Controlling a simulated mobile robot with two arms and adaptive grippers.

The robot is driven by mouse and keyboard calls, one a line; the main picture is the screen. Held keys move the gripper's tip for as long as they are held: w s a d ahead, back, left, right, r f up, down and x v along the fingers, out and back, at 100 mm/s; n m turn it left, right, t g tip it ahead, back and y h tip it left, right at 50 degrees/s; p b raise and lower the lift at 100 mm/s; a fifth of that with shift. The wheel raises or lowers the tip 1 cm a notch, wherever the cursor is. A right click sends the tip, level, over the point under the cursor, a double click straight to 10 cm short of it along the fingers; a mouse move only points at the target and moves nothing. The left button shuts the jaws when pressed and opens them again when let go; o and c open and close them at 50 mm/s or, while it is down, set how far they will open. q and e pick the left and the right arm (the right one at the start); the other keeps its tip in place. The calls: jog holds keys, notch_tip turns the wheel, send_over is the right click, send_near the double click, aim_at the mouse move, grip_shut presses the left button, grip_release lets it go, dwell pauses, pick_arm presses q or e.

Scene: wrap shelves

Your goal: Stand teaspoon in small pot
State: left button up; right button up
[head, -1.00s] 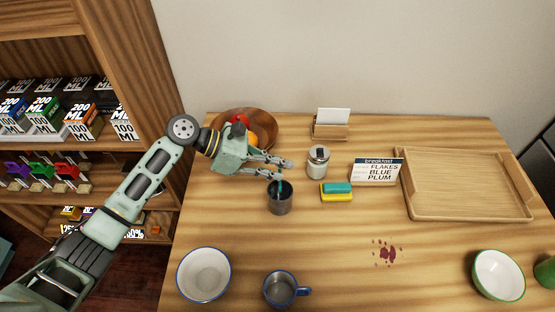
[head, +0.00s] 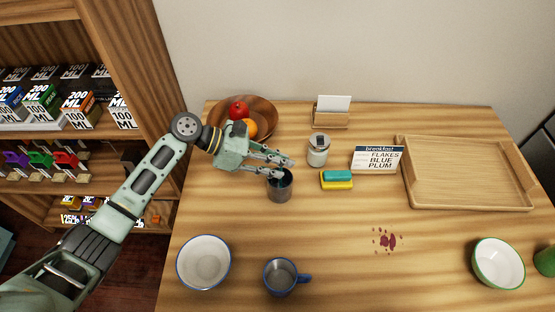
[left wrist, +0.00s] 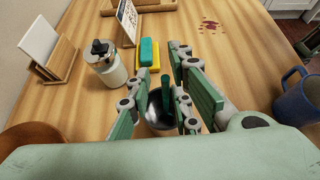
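The small pot (head: 280,190) is a dark grey cup standing upright on the table; it also shows in the left wrist view (left wrist: 158,118). The teaspoon (left wrist: 166,92) has a teal handle, which stands up out of the pot in the left wrist view; its lower end is hidden inside. My left gripper (head: 287,167) is just above the pot's rim, its fingers spread on either side of the handle, with gaps visible in the left wrist view (left wrist: 165,110). My right gripper is out of view.
A glass jar (head: 318,150), a teal-and-yellow sponge (head: 336,180) and a breakfast sign (head: 377,158) stand right of the pot. A fruit bowl (head: 268,112) is behind my gripper. A blue mug (head: 280,276) and white bowl (head: 204,262) are in front. The wooden tray (head: 465,172) is empty.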

pick_arm(q)
jog(key=shift+o, duration=0.6)
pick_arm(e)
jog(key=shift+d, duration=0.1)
pick_arm(q)
jog(key=v, duration=1.2)
